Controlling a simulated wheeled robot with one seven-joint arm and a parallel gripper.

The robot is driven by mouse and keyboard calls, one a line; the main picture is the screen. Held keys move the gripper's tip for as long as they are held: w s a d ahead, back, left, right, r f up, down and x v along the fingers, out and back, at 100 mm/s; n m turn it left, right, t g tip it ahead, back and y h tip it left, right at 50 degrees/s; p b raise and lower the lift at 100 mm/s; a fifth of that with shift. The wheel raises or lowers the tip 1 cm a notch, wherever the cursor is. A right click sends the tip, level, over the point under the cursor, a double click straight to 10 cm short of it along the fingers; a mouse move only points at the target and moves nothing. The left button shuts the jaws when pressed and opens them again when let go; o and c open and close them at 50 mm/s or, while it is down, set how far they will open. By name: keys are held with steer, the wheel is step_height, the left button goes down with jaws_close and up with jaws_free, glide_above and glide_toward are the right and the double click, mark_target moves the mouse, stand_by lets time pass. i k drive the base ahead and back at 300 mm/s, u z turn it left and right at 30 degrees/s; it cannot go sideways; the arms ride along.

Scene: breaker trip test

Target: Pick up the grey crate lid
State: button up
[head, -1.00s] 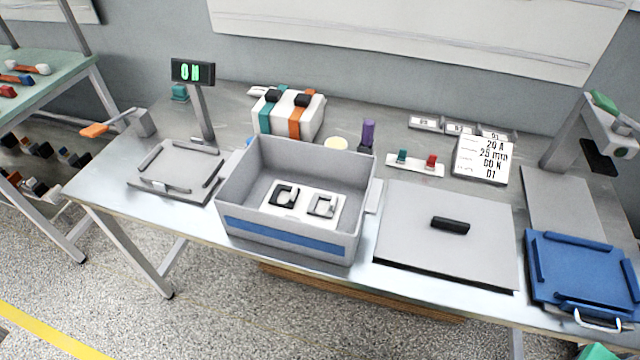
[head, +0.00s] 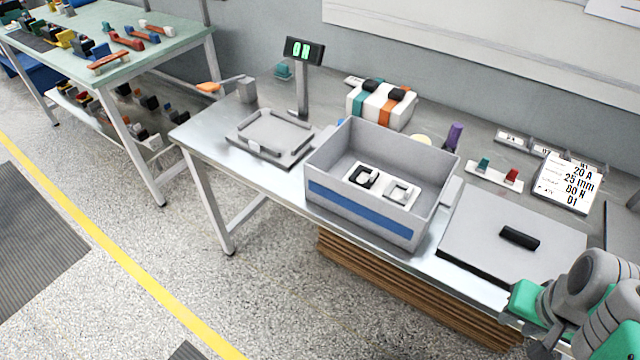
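The grey crate lid (head: 490,228) lies flat on the metal bench, just right of the open grey crate (head: 335,205). It is a square grey plate with a black bar handle (head: 520,237) on top. The crate has a blue stripe and holds a white insert with two cut-outs. Part of my arm, grey with green, shows at the lower right, over the lid's near right corner. My gripper's fingertips cannot be made out there, and nothing is seen touching the handle.
A grey tray fixture (head: 270,138) and a display reading "ON" (head: 305,50) stand left of the crate. Behind are a white box with coloured straps (head: 380,104), a purple-topped item (head: 455,134), a strip with green and red switches (head: 496,172) and a text card (head: 568,182). Floor in front is clear.

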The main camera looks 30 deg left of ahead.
mark_target(506, 241)
steer(key=u, duration=1.05)
steer(key=i, duration=0.5)
steer(key=z, duration=0.1)
steer(key=k, duration=1.3)
steer(key=z, duration=0.6)
steer(key=k, duration=0.35)
steer(key=u, duration=0.7)
steer(key=i, duration=1.1)
steer(key=z, duration=0.65)
steer(key=i, duration=0.55)
steer(key=z, duration=0.6)
